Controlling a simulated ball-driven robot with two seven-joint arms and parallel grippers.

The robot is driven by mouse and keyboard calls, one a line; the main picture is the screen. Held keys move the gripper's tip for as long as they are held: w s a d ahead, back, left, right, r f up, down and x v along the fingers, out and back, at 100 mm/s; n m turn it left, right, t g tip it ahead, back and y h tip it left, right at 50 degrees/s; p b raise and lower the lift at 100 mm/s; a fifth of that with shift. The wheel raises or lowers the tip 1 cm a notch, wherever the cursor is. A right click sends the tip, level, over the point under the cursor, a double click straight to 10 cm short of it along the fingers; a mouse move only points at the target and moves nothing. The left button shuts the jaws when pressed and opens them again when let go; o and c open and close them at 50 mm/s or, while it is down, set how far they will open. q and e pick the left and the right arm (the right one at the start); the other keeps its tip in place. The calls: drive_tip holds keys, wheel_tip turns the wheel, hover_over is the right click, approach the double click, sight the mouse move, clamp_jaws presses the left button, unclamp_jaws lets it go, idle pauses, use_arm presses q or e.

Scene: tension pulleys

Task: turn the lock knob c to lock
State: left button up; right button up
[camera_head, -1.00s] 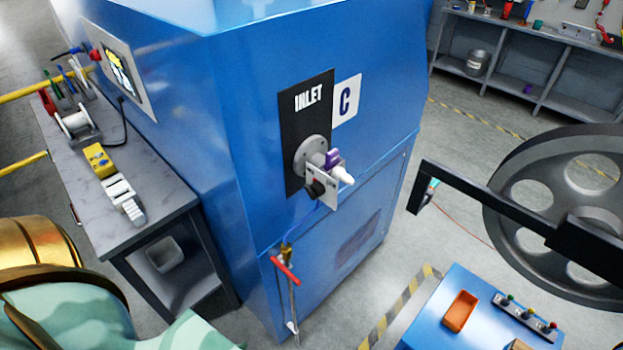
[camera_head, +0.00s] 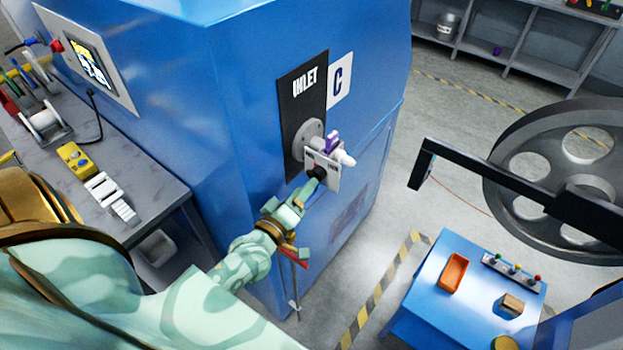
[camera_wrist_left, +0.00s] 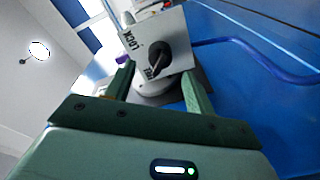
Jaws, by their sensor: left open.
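Lock knob c is a small black knob (camera_head: 317,171) on a light plate (camera_head: 333,180) at the INLET fitting marked C, on the blue machine. In the left wrist view, the black knob (camera_wrist_left: 160,56) sits on the plate (camera_wrist_left: 172,24), with "LOCK" printed at one side and a partly readable label near the handle's lower end. The handle points toward that lower label. My left gripper (camera_head: 308,190) is just below and in front of the knob. In the left wrist view, its open fingers (camera_wrist_left: 158,78) are on either side of the knob; contact cannot be told. My right gripper is out of view.
A purple piece (camera_head: 332,139) and a white nozzle (camera_head: 344,158) stick out beside the plate. A blue hose (camera_wrist_left: 245,46) runs from the plate area. A red-handled valve (camera_head: 292,257) hangs below my left gripper. A blue cart (camera_head: 425,301) stands at lower right.

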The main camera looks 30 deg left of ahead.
sight(316, 176)
use_arm(q)
drive_tip(key=w, duration=0.4)
drive_tip(key=shift+w, duration=0.2)
drive_tip(key=c, duration=1)
